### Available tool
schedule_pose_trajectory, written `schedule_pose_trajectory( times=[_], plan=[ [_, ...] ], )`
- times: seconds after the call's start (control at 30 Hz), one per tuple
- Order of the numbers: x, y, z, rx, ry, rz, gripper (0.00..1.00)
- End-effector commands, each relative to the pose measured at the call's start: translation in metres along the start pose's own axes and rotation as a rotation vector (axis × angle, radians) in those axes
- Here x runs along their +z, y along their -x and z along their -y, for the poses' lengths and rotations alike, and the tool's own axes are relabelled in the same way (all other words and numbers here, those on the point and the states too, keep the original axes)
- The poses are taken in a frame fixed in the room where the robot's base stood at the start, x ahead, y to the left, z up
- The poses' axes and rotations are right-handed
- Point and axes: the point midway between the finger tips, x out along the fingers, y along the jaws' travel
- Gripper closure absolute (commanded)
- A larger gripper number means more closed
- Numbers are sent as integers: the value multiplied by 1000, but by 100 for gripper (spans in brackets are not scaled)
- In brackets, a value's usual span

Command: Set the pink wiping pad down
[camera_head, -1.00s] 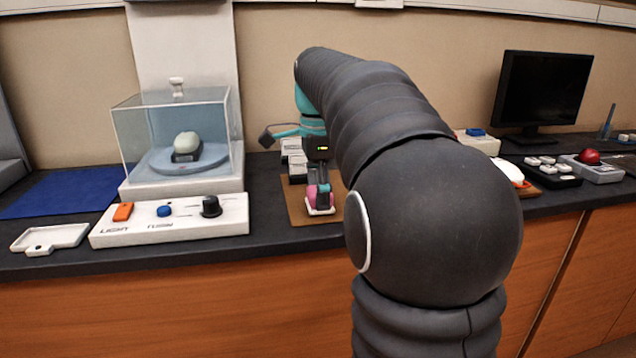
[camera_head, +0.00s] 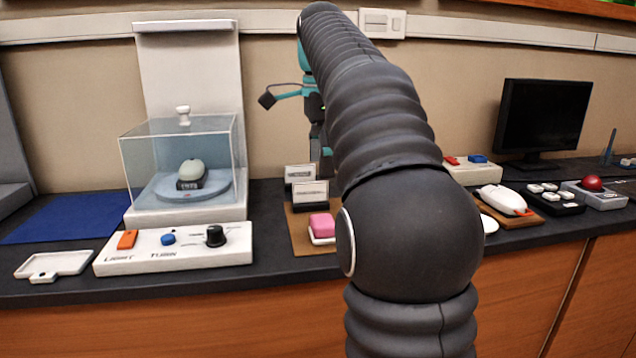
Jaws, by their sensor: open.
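The pink wiping pad (camera_head: 321,224) rests on a small white base at the front of the brown mat (camera_head: 301,239), on the dark counter. Nothing grips it. My gripper (camera_head: 326,166) is raised above and behind the pad, clear of it, and is open. My arm's dark sleeve hides much of the gripper and the right side of the mat.
Two small label cards (camera_head: 311,194) stand behind the pad. To the left are a glass display case (camera_head: 180,155) and a white control panel (camera_head: 172,250) with a knob. To the right are a white device (camera_head: 503,199), a red button (camera_head: 592,183) and a monitor (camera_head: 541,118).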

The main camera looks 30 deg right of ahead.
Motion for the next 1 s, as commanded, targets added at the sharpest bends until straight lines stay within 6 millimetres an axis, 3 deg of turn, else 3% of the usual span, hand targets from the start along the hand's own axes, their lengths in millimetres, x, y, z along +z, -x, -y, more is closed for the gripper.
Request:
schedule_pose_trajectory(
  times=[0.27,0.47,0.77,1.0],
  plan=[
    [1,0,-2,-4,14,0,16],
    [18,-11,-27,-64,231,-6,16],
    [51,-68,-99,-219,815,-67,16],
    [66,-138,-162,-338,1276,-165,16]
  ],
)
